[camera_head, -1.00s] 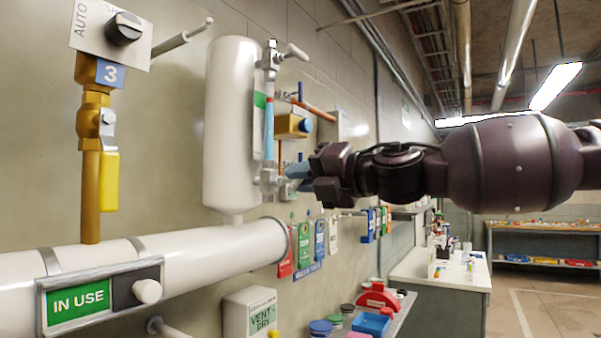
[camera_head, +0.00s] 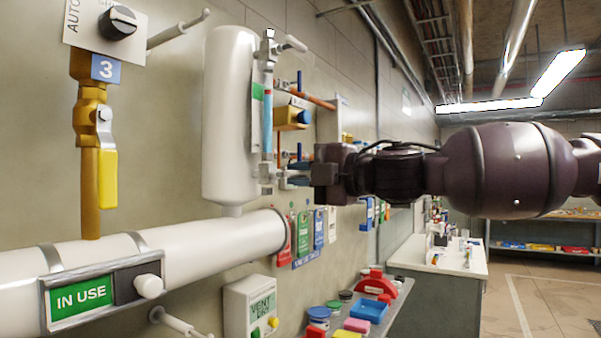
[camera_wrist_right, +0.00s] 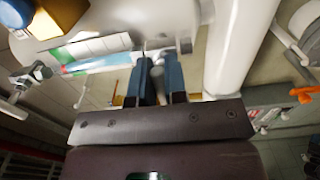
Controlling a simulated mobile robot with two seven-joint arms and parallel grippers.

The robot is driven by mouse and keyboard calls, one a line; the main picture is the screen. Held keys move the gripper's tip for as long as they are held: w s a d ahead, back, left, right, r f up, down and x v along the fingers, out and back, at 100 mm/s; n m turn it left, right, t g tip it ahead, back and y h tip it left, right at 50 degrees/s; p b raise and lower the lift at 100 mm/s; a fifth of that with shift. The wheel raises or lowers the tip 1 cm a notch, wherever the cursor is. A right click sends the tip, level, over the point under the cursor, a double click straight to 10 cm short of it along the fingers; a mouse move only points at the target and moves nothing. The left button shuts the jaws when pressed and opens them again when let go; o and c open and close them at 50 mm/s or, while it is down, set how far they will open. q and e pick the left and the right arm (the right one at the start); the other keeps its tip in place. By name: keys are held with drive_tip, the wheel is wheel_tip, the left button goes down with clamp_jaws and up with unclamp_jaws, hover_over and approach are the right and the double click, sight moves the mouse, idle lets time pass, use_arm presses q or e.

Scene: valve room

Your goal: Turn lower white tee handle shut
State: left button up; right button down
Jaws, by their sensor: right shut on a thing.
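The white cylinder (camera_head: 230,115) has a sight glass (camera_head: 267,125) on its right side, with a metal cock at each end. The upper white tee handle (camera_head: 295,43) sticks out to the right at the top. My right gripper (camera_head: 298,174) is at the lower cock (camera_head: 267,176). Its dark blue fingers are shut on the lower white tee handle, which the jaws mostly hide in the head view. In the right wrist view, a pale piece of the handle (camera_wrist_right: 158,72) shows between the two fingers. My left gripper is not in view.
A large white pipe (camera_head: 200,255) runs below the cylinder, with an IN USE slide sign (camera_head: 85,298). Coloured tags (camera_head: 303,238) hang on the wall just below my gripper. A shelf with small containers (camera_head: 370,310) stands lower right. A yellow-handled valve (camera_head: 106,178) is at left.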

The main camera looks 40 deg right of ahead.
idle(0.4)
drive_tip(key=c, duration=1.1)
unclamp_jaws()
drive_tip(key=shift+c, duration=0.2)
drive_tip(key=shift+s, duration=0.15)
drive_tip(key=shift+s+d, duration=0.1)
drive_tip(key=shift+s, duration=0.1)
drive_tip(key=shift+s+d, duration=0.1)
drive_tip(key=shift+s, duration=0.1)
drive_tip(key=shift+s+d, duration=0.3)
drive_tip(key=shift+s, duration=0.35)
